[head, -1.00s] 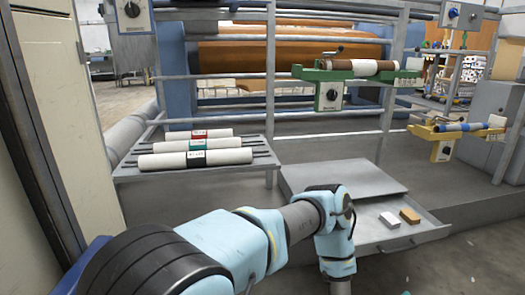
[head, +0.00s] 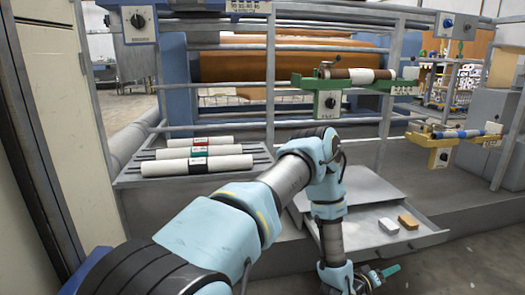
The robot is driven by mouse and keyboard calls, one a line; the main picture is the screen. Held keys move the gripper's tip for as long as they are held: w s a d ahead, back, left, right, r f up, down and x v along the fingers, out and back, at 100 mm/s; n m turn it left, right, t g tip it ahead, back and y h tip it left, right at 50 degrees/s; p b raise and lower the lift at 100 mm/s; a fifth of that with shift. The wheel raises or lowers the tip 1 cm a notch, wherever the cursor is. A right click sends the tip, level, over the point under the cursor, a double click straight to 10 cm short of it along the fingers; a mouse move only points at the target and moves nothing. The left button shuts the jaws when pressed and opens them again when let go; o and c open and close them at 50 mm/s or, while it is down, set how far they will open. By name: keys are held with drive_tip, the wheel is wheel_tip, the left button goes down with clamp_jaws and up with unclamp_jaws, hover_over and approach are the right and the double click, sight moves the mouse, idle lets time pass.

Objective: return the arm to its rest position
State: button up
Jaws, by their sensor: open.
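My arm (head: 265,195) reaches forward from the bottom left, bends at an elbow in front of the green holder, and hangs down over the left part of the open drawer. My gripper (head: 388,271) is at the bottom of the head view, in front of the drawer and low near the floor. One teal fingertip shows, pointing right. The jaws are open, and I see nothing held between them. The rest of the gripper is partly hidden by the wrist.
An open drawer (head: 432,238) holds a white block (head: 388,226) and a brown block (head: 408,222). A rack (head: 130,178) at left carries several white rolls (head: 197,166). A green holder (head: 345,84) and a yellow holder (head: 450,142) are on the press rails. Floor is free at lower right.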

drive_tip(key=w+a+r+m+g+y, duration=0.1)
drive_tip(key=w+a+r+y, duration=0.2)
drive_tip(key=a+r, duration=0.35)
drive_tip(key=w+a+r+m+y, duration=0.1)
drive_tip(key=w+a+r+y, duration=0.25)
drive_tip(key=a, duration=0.55)
drive_tip(key=w+a+r+m+g+y, duration=0.1)
drive_tip(key=w+a+r+y, duration=0.1)
drive_tip(key=w+a+r, duration=0.35)
drive_tip(key=s+a+r+n+g+y, duration=0.1)
drive_tip(key=s+a+r+y, duration=0.15)
drive_tip(key=s+a, duration=0.45)
drive_tip(key=s+a+r+g+y, duration=0.15)
drive_tip(key=s+a+r, duration=0.25)
drive_tip(key=a, duration=0.4)
drive_tip(key=s+a+r+n+g+y, duration=0.1)
drive_tip(key=s+a+r, duration=0.3)
drive_tip(key=s+a, duration=0.3)
wheel_tip(320, 180, up, 37)
drive_tip(key=p, duration=3.7)
drive_tip(key=shift+w+a, duration=0.2)
drive_tip(key=shift+a, duration=0.2)
